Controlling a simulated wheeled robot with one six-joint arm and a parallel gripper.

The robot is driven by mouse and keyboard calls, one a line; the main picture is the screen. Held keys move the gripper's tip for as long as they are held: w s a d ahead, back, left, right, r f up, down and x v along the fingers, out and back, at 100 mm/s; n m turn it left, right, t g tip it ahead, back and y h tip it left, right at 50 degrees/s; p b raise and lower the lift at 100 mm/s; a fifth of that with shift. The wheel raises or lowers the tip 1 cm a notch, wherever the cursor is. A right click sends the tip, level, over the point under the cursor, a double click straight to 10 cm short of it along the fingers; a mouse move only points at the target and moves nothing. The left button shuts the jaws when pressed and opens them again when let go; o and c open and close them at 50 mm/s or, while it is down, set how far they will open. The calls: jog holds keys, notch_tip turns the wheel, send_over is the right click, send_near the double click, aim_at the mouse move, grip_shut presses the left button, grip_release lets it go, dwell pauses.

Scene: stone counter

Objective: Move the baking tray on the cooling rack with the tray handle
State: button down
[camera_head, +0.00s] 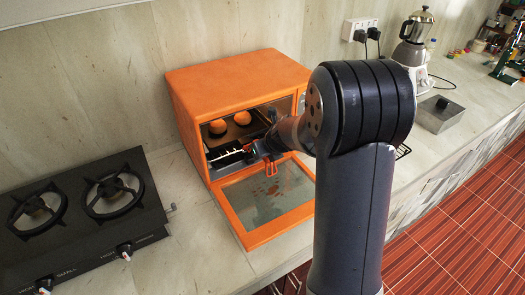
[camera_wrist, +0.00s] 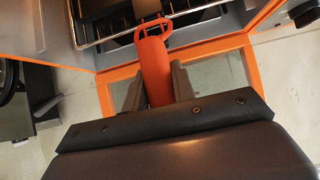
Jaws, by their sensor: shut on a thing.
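The baking tray (camera_head: 238,133), dark with orange-brown round buns (camera_head: 218,127) on it, is inside the orange oven (camera_head: 240,85), whose door (camera_head: 268,200) is folded down open. My gripper (camera_wrist: 159,85) is shut on the orange-red tray handle (camera_wrist: 154,62). The handle also shows in the head view (camera_head: 268,167), at the oven mouth above the open door. Its looped far end reaches the tray and rack edge in the wrist view; I cannot tell whether it is hooked on the tray. A dark grid, perhaps the cooling rack (camera_head: 402,151), shows partly behind my arm on the counter.
A black gas hob (camera_head: 80,215) stands left of the oven. A metal box (camera_head: 437,114) and a blender (camera_head: 414,45) stand at the right, near a wall socket (camera_head: 359,30). The counter is bare between the hob and the oven door.

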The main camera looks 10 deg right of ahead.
jog(key=shift+w+a+p, duration=0.15)
jog(key=shift+w+p, duration=0.2)
jog(key=shift+w, duration=0.1)
jog(key=shift+r+t+b, duration=0.2)
jog(key=shift+t+b, duration=0.2)
jog(key=shift+b, duration=1.3)
jog(key=shift+r+p, duration=0.3)
jog(key=shift+p, duration=0.1)
dwell(0.6)
jog(key=shift+b, duration=0.7)
dwell(0.4)
jog(key=s+d+b, duration=0.1)
jog(key=s+d, duration=0.3)
jog(key=s, duration=1)
jog(key=s+d+b, duration=0.1)
jog(key=s+d, duration=0.4)
jog(key=s, duration=1)
jog(key=shift+d+b, duration=0.2)
jog(key=shift+b, duration=0.1)
dwell(0.3)
jog(key=shift+w+d, duration=0.1)
jog(key=shift+d, duration=0.05)
